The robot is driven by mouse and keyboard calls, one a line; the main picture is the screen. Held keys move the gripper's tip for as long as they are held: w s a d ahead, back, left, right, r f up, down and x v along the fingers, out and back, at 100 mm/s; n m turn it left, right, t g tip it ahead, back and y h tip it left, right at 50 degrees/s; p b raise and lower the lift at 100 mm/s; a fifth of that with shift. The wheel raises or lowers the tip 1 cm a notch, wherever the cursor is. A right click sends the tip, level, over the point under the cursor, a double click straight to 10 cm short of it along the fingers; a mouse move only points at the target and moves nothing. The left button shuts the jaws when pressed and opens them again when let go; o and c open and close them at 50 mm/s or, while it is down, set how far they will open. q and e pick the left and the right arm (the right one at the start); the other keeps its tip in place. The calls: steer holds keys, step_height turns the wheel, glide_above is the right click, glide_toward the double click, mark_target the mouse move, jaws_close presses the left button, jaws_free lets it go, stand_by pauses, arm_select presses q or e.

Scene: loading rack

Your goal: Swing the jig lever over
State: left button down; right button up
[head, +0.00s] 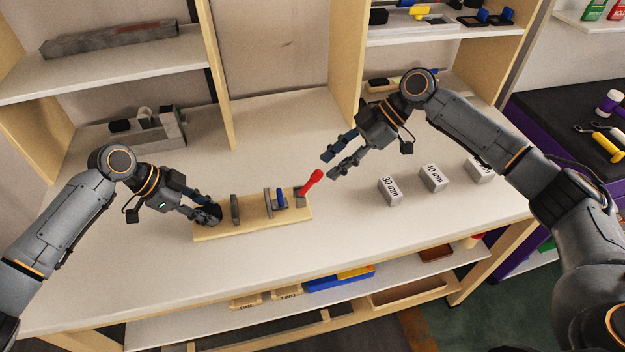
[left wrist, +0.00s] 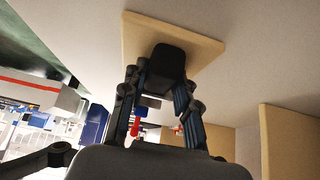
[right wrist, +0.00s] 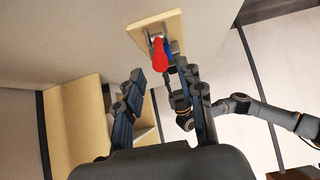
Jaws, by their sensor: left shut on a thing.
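The jig is a pale wooden board (head: 255,222) on the bench with upright grey plates (head: 235,209) and a blue part (head: 281,198). Its red-handled lever (head: 312,182) is at the right end and tilts up to the right. My left gripper (head: 207,214) is shut on a black block (left wrist: 168,62) at the board's left end. My right gripper (head: 333,165) is open and empty, above and to the right of the red lever, apart from it. In the right wrist view the red lever (right wrist: 158,53) shows beyond the open fingers.
Grey blocks marked 30 mm (head: 389,190) and 40 mm (head: 433,178) stand to the right, with another beside them. A grey fixture (head: 165,128) stands at the back left. Wooden shelf uprights (head: 346,60) rise behind. The bench front is clear.

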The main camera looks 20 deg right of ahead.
arm_select(q)
steer(key=c, duration=0.9)
jaws_free()
steer(key=shift+c, duration=0.2)
steer(key=v, duration=1.2)
steer(key=shift+s+f, duration=0.1)
